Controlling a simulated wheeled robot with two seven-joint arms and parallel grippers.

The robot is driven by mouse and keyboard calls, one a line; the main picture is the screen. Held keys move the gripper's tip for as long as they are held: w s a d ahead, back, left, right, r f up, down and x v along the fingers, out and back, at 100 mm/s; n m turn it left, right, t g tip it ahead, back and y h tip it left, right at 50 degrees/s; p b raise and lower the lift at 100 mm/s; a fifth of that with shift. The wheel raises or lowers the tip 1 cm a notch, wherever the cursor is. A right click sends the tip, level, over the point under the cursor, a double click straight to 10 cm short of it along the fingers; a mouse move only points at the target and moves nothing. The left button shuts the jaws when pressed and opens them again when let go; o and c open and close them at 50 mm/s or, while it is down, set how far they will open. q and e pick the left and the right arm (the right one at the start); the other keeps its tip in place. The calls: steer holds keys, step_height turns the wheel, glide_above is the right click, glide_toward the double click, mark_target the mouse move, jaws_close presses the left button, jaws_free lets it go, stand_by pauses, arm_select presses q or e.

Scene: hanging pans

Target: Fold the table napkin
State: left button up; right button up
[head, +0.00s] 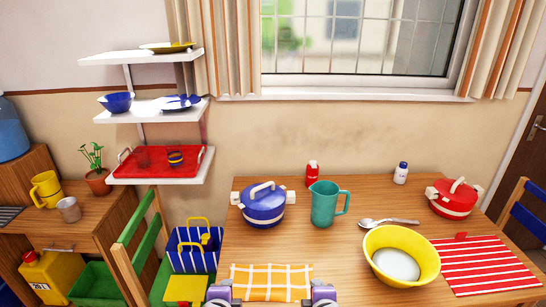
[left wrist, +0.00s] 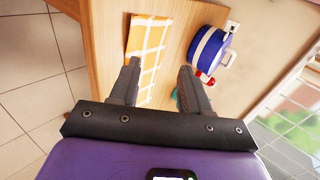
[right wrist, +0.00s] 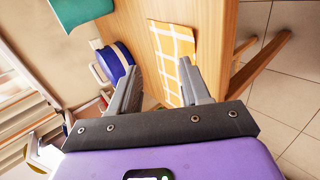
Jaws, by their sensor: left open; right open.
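An orange and white checked napkin (head: 270,282) lies flat near the front edge of the wooden table. It also shows in the left wrist view (left wrist: 150,42) and the right wrist view (right wrist: 172,42). My left gripper (left wrist: 160,66) is open and empty, with its fingers pointing toward the table and the napkin. My right gripper (right wrist: 160,64) is open and empty, also facing the napkin.
A blue lidded pot (head: 264,207) stands behind the napkin, with a teal jug (head: 324,204) beside it. A yellow bowl (head: 376,238), spoon (head: 388,221), red-striped mat (head: 485,265) and red pot (head: 453,199) lie to the right. A green chair (head: 135,252) stands left.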

arm_select(q)
steer(key=s+d+f+n+g+h+p, duration=0.1)
steer(key=s+f+n+g+p, duration=0.3)
steer(key=s+f+n, duration=0.4)
steer(key=s+f+n+g+h+p, duration=0.3)
steer(key=s+f+n, duration=0.6)
steer(key=f, duration=0.7)
steer(key=n+g+p, duration=0.1)
steer(key=n+g, duration=0.1)
steer(key=n, duration=0.1)
steer(key=shift+d+g, duration=0.3)
steer(key=shift+d, duration=0.05)
arm_select(e)
steer(key=s+f+m+g+y, duration=0.2)
steer(key=s+f+m+g, duration=0.2)
steer(key=s+f+m, duration=0.4)
steer(key=s+a+f+m+g+y, duration=0.1)
steer(key=s+f+m+g+y, duration=0.1)
steer(key=s+f+m+g, duration=0.3)
steer(key=s+f+m, duration=0.4)
steer(key=f+m, duration=0.3)
steer(key=f, duration=0.4)
steer(key=shift+m+g, duration=0.3)
steer(key=shift+m, duration=0.1)
arm_select(q)
steer(key=shift+f, duration=0.1)
